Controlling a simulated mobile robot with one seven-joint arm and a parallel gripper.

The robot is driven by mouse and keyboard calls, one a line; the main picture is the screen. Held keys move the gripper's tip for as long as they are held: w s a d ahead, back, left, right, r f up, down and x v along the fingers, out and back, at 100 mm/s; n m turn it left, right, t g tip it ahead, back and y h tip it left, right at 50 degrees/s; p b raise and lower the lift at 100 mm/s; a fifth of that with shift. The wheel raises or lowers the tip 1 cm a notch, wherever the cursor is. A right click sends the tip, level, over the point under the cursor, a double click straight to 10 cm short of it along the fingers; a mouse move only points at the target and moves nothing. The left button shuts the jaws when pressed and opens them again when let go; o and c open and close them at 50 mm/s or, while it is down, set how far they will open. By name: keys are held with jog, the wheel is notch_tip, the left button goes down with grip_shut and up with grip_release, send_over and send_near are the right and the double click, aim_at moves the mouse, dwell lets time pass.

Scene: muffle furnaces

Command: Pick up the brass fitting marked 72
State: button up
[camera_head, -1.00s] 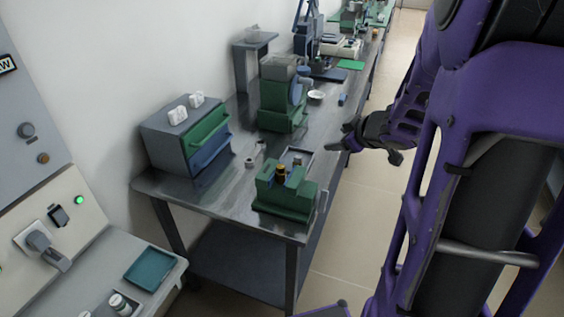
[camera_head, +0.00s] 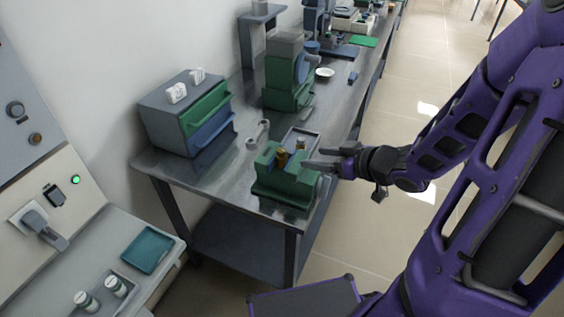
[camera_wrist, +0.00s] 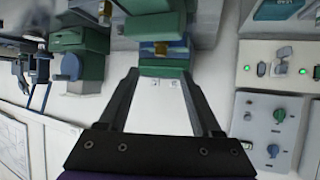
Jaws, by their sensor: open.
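A brass-coloured fitting (camera_head: 281,157) stands upright in the green vise-like block (camera_head: 287,188) near the front end of the steel bench. A second small brass-coloured piece (camera_head: 300,146) is just behind it, by a shallow grey tray (camera_head: 306,137). No number is legible on either, so I cannot tell which is marked 72. My gripper (camera_head: 312,159) is open and empty, reaching from the right beside the block.
A grey cabinet with green and blue drawers (camera_head: 205,125) stands at the bench's left. A larger green machine (camera_head: 286,78) stands behind. A small grey wrench-like part (camera_head: 259,133) lies between. A teal tray (camera_head: 147,249) is on the lower left counter. Open floor (camera_head: 400,100) lies to the right.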

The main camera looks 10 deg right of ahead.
aim_at(284, 152)
jog(key=b+x, duration=0.1)
jog(key=x, duration=0.4)
jog(key=shift+w+a+f+b, duration=0.1)
jog(key=shift+w+f+b, duration=0.1)
jog(key=shift+b, duration=0.15)
jog(key=shift+r+b+x, duration=0.15)
jog(key=shift+b+x, duration=0.5)
jog(key=shift+x, duration=0.9)
jog(key=shift+r+b+x, duration=0.15)
jog(key=shift+b+x, duration=0.5)
jog(key=shift+x, duration=0.95)
jog(key=shift+a, duration=0.15)
grip_shut()
jog(key=shift+w+r, duration=0.1)
